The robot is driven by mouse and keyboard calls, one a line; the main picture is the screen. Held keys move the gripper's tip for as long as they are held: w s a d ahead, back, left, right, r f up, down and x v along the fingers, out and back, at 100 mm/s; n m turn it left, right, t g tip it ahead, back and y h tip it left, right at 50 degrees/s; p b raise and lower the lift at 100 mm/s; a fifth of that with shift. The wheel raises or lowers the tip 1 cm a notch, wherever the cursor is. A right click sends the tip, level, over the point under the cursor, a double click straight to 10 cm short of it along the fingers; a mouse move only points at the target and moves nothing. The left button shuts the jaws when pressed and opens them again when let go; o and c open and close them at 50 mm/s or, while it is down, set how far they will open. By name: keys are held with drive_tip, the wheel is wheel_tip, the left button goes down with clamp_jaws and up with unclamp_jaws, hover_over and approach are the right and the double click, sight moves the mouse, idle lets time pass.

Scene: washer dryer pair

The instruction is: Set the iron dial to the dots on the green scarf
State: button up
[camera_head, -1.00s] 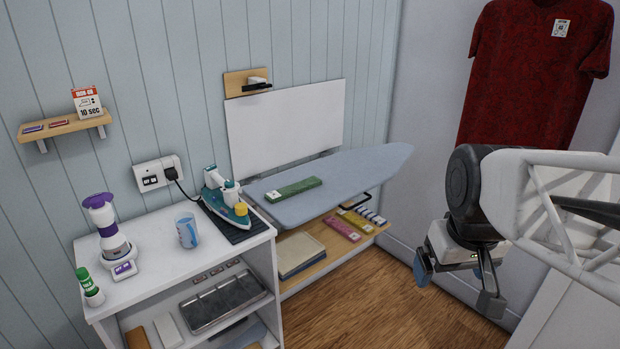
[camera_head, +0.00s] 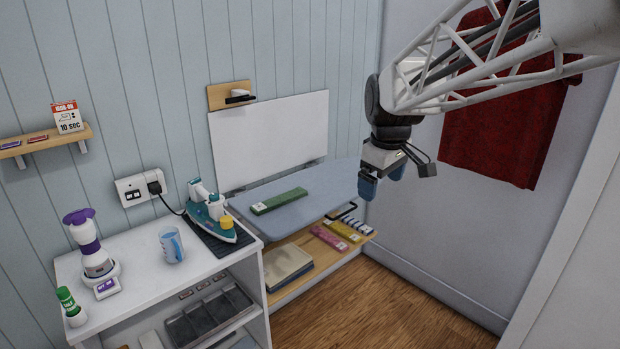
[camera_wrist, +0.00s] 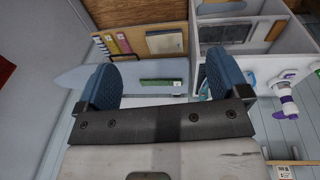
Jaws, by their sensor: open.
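The teal and white iron (camera_head: 210,212) stands on a dark mat on the white cabinet, with a yellow dial (camera_head: 227,223) on it; the dial's marks are too small to read. The folded green scarf (camera_head: 279,201) lies on the blue-grey ironing board (camera_head: 320,178); a small white label shows at its left end, its dots unreadable. It also shows in the wrist view (camera_wrist: 160,83), between my fingers. My gripper (camera_head: 383,182) is open and empty, in front of the board's right part, well to the right of the iron, and hides the board's tip.
Folded pink (camera_head: 328,237) and yellow (camera_head: 344,231) cloths lie on a low shelf. A red shirt (camera_head: 505,125) hangs at right.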

drive_tip(key=w+a+f+n, duration=0.1)
drive_tip(key=w+a+n, duration=0.35)
drive_tip(key=w, duration=0.75)
drive_tip(key=n+g, duration=0.2)
drive_tip(key=n, duration=1.1)
hover_over(279, 198)
drive_tip(key=f, duration=2.2)
drive_tip(key=shift+s+d, duration=0.2)
drive_tip(key=shift+d, duration=0.1)
drive_tip(key=shift+w+a+f, duration=0.2)
drive_tip(key=shift+a+f, duration=0.05)
drive_tip(key=shift+f, duration=0.05)
drive_tip(key=shift+f, duration=1.3)
